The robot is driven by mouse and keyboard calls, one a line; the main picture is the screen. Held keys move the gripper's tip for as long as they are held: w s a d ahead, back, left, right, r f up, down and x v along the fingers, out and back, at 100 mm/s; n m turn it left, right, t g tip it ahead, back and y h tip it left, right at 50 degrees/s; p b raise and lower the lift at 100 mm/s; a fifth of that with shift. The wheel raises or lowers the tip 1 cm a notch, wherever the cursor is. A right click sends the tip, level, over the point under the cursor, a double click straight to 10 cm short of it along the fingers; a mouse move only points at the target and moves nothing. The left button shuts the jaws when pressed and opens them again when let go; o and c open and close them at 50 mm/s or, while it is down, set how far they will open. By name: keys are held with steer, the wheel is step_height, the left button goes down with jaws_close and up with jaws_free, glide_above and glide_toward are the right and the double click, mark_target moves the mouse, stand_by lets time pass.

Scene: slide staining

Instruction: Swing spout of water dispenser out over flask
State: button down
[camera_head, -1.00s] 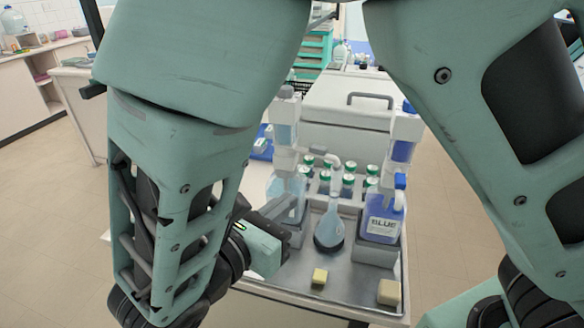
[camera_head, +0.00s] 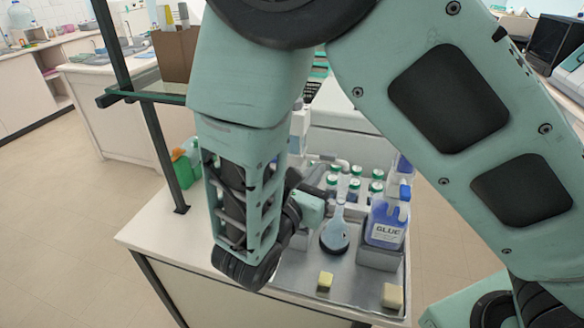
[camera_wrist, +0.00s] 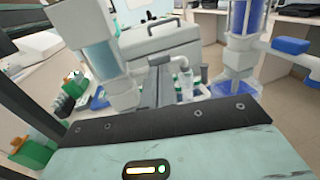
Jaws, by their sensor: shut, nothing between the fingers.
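The water dispenser (camera_head: 299,130) is a pale column with a clear, light-blue tank, partly hidden behind my arm. It stands at the left in the wrist view (camera_wrist: 100,58). Its white bent spout (camera_head: 340,164) reaches right, behind the flask. A white elbow that looks like this spout shows in the wrist view (camera_wrist: 181,63). The flask (camera_head: 336,233) is round-bottomed with pale blue contents and stands upright on the metal tray. My gripper (camera_head: 328,204) is shut and empty, just left of the flask's neck. Its dark fingers (camera_wrist: 160,86) point toward the spout; contact cannot be told.
A blue-labelled bottle (camera_head: 386,222) stands right of the flask, below a blue dispenser (camera_wrist: 240,40). Green-capped bottles (camera_head: 354,188) are behind. Two yellowish blocks (camera_head: 325,281) (camera_head: 392,296) lie on the tray's front. A dark shelf post (camera_head: 150,110) stands left.

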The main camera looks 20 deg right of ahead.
mark_target(332, 159)
steer(key=shift+w+d, duration=0.4)
steer(key=shift+d, duration=0.05)
steer(key=shift+w+d, duration=0.2)
steer(key=shift+d, duration=0.35)
steer(key=shift+w+d, duration=0.15)
steer(key=shift+d, duration=0.35)
